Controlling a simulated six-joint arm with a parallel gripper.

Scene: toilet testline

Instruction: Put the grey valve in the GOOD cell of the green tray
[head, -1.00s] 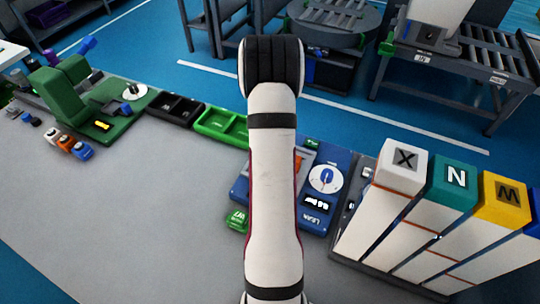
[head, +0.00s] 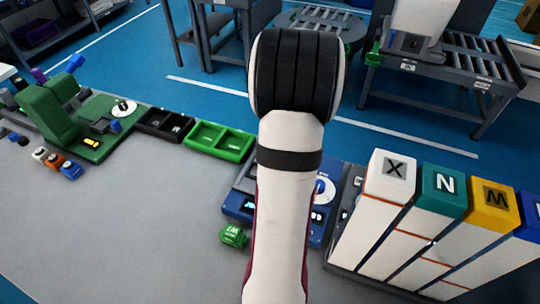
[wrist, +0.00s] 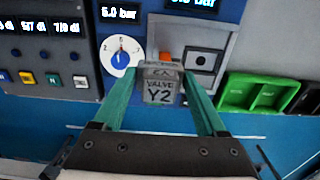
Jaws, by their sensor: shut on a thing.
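The grey valve (wrist: 160,90), marked "VALVE Y2", is between the teal fingers of my gripper (wrist: 158,76) in the wrist view. The gripper is shut on it. The green tray (wrist: 252,110) shows to the right of the valve in that view, apart from it, with two empty-looking cells. In the head view the tray (head: 249,150) lies on the grey table, left of my arm. I cannot read which cell is GOOD. My own arm hides the gripper and valve in the head view.
A blue test station with a dial (wrist: 122,56) is beyond the gripper. A black tray (head: 147,131) adjoins the green tray. A green block (head: 233,236) lies in front of the station. Tall X, N and M columns (head: 380,215) stand at right. The table's middle-left is clear.

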